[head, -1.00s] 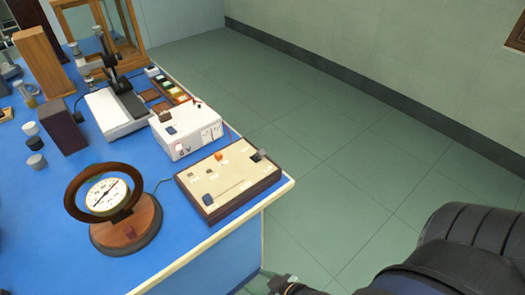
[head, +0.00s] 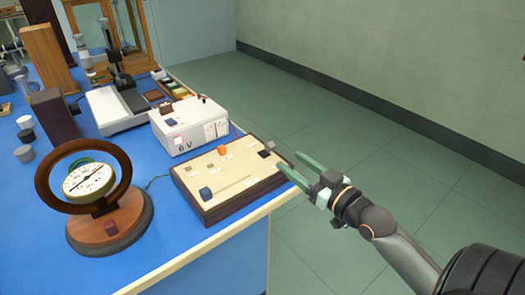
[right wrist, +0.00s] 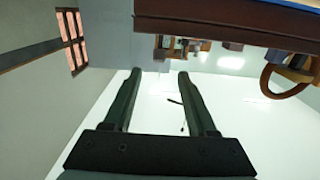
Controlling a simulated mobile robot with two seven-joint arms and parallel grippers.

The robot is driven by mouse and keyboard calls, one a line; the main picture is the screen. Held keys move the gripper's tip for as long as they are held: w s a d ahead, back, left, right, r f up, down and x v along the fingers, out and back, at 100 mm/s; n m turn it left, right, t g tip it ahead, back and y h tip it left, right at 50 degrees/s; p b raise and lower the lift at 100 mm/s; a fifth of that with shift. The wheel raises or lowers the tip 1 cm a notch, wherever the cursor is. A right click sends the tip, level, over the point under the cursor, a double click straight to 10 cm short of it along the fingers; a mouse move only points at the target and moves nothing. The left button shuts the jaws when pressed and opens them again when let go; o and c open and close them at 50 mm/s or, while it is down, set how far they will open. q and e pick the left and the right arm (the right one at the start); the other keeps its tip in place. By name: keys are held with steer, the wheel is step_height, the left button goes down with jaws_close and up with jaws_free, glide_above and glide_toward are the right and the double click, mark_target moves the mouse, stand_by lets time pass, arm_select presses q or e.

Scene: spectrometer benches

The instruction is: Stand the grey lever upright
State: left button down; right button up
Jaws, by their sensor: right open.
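The grey lever (head: 266,152) is a small grey block at the far right corner of a cream board with a brown frame (head: 235,210). It appears tilted, though it is too small to tell its angle well. My right gripper (head: 289,160) is just right of that corner, its two green fingers apart and empty, pointing toward the lever without visible contact. In the right wrist view the open fingers (right wrist: 158,72) have nothing between them, and the lever cannot be made out. My left gripper is not in view.
The board also carries an orange knob (head: 222,149) and a blue block (head: 205,194). A white 6 V supply box (head: 190,128) stands behind it. A ring-mounted dial (head: 88,182) on a round wooden base is at left. Open floor lies right of the blue bench.

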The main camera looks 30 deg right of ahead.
mark_target(269, 142)
steer(key=w, duration=1.2)
steer(key=shift+w+a+r, duration=0.25)
steer(key=shift+a+r, duration=0.1)
steer(key=shift+a, duration=0.05)
steer(key=shift+c, duration=0.3)
jaws_close()
